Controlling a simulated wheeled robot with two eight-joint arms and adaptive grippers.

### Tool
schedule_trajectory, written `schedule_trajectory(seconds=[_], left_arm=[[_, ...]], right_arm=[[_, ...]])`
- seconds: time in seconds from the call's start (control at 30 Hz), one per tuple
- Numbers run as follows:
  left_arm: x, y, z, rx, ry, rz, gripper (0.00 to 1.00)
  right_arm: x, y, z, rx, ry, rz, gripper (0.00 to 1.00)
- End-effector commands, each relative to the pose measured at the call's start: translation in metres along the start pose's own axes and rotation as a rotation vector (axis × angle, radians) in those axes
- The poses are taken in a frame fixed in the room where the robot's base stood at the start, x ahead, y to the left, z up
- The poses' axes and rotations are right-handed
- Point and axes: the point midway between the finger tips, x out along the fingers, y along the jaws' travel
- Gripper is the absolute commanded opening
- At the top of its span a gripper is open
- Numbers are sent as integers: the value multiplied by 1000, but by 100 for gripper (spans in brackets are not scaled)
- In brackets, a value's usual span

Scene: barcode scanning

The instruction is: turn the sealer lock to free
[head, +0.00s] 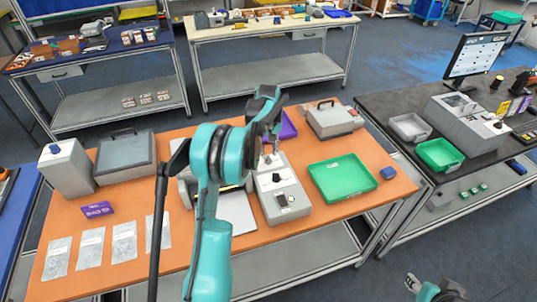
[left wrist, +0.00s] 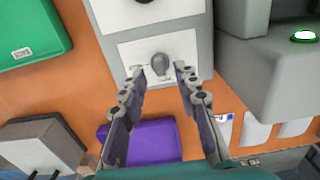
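A grey box (head: 268,207) stands on the orange table, with a white plate and a grey rotary knob (left wrist: 161,65) near its far end. I take this knob to be the lock; its label is too small to read. My left gripper (left wrist: 162,75) is open, its fingertips on either side of the knob with gaps showing; I cannot tell whether they touch the plate. In the head view the left gripper (head: 272,148) hangs over the box's far end and largely hides the knob. My right gripper (head: 412,283) is at the bottom right, away from the table, too small to judge.
A green tray (head: 347,158) lies right of the box, with a blue block (head: 388,173) beside it. A purple tray (left wrist: 165,142) lies behind the box. A grey machine with a green button (left wrist: 303,36) stands close beside it. Clear bags (head: 92,247) lie at the front left.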

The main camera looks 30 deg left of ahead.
Motion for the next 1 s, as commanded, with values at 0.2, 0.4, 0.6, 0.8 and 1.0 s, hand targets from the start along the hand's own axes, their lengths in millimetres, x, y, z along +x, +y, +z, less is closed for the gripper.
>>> schedule_trajectory(seconds=[0.2, 0.4, 0.6, 0.8, 1.0], left_arm=[[-49, 0, 0, 0, 0, 0, 31], [-85, 0, 0, 0, 0, 0, 31], [-99, 0, 0, -1, 0, 0, 31], [-100, 0, 0, -1, 0, 0, 31], [-100, 0, 0, 0, 0, 0, 31]], right_arm=[[0, 0, 0, 0, 0, 0, 40], [0, 0, 0, 0, 0, 0, 40], [0, 0, 0, 0, 0, 0, 40], [0, 0, 0, 0, 0, 0, 40], [0, 0, 0, 0, 0, 0, 40]])
